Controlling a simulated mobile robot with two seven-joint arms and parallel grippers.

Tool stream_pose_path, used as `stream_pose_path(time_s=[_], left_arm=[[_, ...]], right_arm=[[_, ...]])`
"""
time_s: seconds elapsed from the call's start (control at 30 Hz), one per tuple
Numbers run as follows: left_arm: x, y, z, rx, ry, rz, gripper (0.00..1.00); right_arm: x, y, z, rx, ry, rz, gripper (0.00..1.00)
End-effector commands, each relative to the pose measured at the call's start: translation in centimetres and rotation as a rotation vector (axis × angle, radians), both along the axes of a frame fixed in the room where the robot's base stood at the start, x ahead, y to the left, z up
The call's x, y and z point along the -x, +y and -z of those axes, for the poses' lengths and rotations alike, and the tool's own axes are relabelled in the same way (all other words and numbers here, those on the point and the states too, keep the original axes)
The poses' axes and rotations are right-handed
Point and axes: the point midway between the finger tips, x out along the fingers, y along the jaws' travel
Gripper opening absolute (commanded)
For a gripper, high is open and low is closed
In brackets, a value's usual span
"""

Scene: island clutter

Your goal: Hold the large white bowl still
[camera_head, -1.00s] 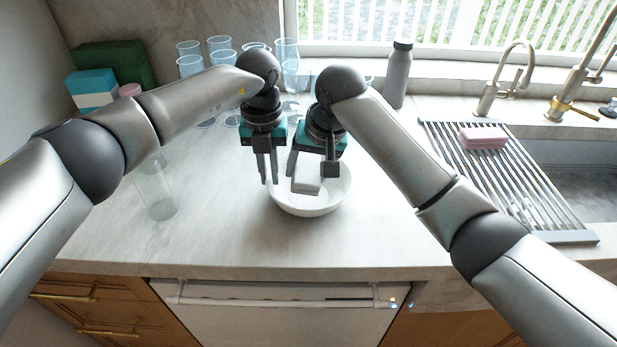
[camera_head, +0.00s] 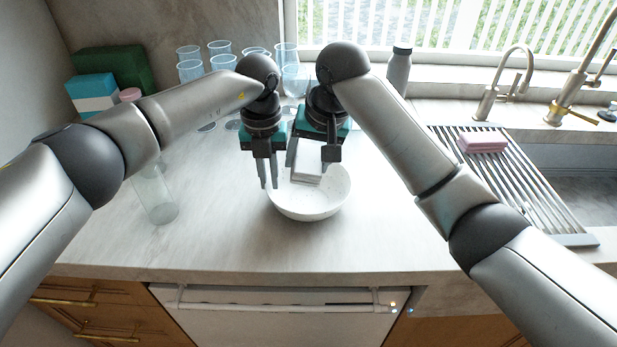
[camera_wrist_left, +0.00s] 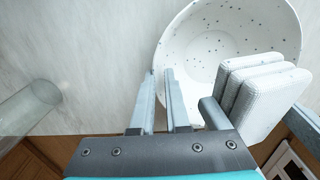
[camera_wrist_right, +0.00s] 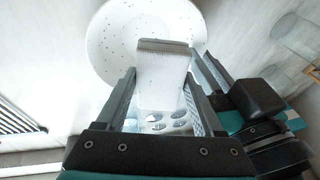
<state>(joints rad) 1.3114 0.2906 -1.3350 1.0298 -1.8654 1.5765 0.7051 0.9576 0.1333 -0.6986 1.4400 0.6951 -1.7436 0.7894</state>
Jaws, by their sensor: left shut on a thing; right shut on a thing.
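The large white speckled bowl (camera_head: 312,208) stands upright on the counter, and it also shows in the left wrist view (camera_wrist_left: 215,40). My left gripper (camera_head: 267,186) points down at the bowl's left rim. In the left wrist view my left gripper (camera_wrist_left: 165,75) has its fingers on either side of the rim, shut on it. My right gripper (camera_head: 312,160) is over the bowl, shut on a pale block-like thing (camera_head: 306,172). That thing shows between the fingers in the right wrist view (camera_wrist_right: 162,75). Whether it touches the bowl is unclear.
Several clear cups (camera_head: 190,70) stand behind my left arm. A clear glass (camera_head: 158,200) stands left of the bowl. A grey bottle (camera_head: 399,72) is at the back. A drying rack (camera_head: 520,185) with a pink sponge (camera_head: 483,142) lies right, by the sink. The counter front is clear.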

Motion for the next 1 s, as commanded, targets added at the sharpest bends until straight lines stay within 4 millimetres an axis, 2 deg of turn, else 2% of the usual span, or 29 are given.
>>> stream_pose_path(time_s=[0.17,0.7,1.0], left_arm=[[0.1,0.1,0.3,-0.005,0.004,0.0,0.0],[0.1,0.1,0.3,-0.004,0.005,0.001,0.0],[0.1,0.1,0.3,-0.004,0.005,0.001,0.0]], right_arm=[[0.1,0.2,0.8,-0.003,-0.002,-0.003,0.25],[0.1,0.1,6.0,0.0,-0.009,0.002,0.25],[0.1,0.1,7.3,0.001,-0.013,0.003,0.25]])
